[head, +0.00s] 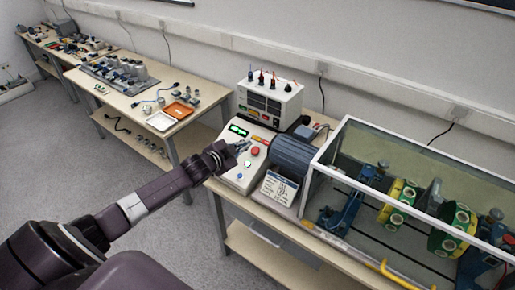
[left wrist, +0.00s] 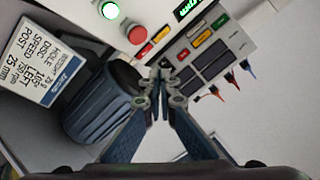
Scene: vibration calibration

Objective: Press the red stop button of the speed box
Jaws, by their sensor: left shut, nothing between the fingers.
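The speed box (head: 232,178) is a light sloped console with a green-lit display (head: 238,130). Its red stop button (head: 255,151) is round, with a lit green button (head: 248,164) in front of it. The red button also shows in the left wrist view (left wrist: 137,34), uncovered, with the lit green button (left wrist: 110,10) beside it. My left gripper (head: 244,146) is shut and empty, over the box, just left of the red button in the head view. In the left wrist view its closed fingertips (left wrist: 161,76) appear below the red button. Contact cannot be told. My right gripper is not in view.
A blue-grey motor (head: 293,155) stands right of the box, with an information card (head: 280,187) in front. A white supply unit (head: 270,100) with plugged leads stands behind. A glass-walled rotor enclosure (head: 345,180) fills the right. Another bench (head: 118,100) stands left.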

